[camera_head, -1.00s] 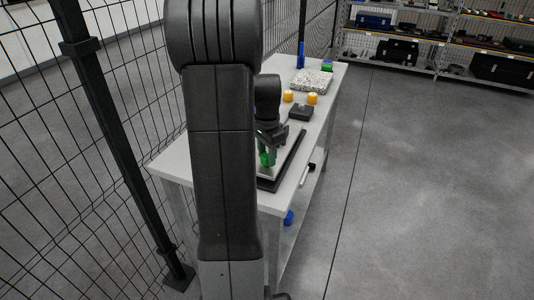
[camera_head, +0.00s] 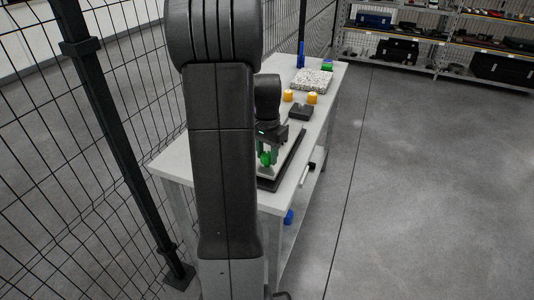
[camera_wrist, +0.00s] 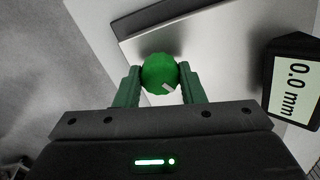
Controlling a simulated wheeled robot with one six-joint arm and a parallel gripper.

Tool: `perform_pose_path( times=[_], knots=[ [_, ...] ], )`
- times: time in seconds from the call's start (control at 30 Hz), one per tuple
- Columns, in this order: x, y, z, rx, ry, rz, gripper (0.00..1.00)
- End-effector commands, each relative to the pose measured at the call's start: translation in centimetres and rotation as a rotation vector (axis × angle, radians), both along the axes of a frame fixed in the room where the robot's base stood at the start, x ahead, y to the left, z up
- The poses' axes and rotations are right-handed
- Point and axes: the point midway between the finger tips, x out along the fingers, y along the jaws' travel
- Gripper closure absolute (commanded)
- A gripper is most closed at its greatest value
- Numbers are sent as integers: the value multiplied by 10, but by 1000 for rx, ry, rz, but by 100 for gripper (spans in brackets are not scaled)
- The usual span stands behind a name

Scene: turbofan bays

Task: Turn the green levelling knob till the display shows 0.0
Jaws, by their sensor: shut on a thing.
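The green levelling knob (camera_wrist: 160,72) sits between the two green fingers of my gripper (camera_wrist: 161,84) in the wrist view, and the fingers are shut on its sides. A pale mark shows on the knob's lower right. The display (camera_wrist: 293,86), a dark box at the right of the wrist view, reads 0.0 mm. In the head view the knob (camera_head: 265,158) shows small at my gripper (camera_head: 266,150), partly hidden by my arm. A light plate (camera_wrist: 215,45) lies beneath the knob.
The workbench (camera_head: 169,163) holds two yellow cylinders (camera_head: 312,98), a dark box (camera_head: 301,111) and a speckled slab (camera_head: 311,82) farther back. A wire fence (camera_head: 130,90) runs along the left. The floor at the right is open, with shelves (camera_head: 440,45) at the back.

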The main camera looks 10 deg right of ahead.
Motion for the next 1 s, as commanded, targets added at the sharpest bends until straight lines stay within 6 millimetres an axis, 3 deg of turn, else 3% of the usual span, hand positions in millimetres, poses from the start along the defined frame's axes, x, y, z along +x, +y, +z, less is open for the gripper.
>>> perform_pose_path(
  times=[0.03,0.07,0.13,0.17,0.43,0.57,1.0],
  knots=[
    [1,0,1,-1,-2,0,87],
    [1,0,1,-1,-2,0,58],
    [1,0,1,-1,-2,0,45],
    [1,0,1,-1,-2,0,42],
    [0,0,1,0,-1,-1,42],
    [1,0,10,-1,-3,-1,42],
    [1,0,103,-1,-5,-1,42]
  ],
)
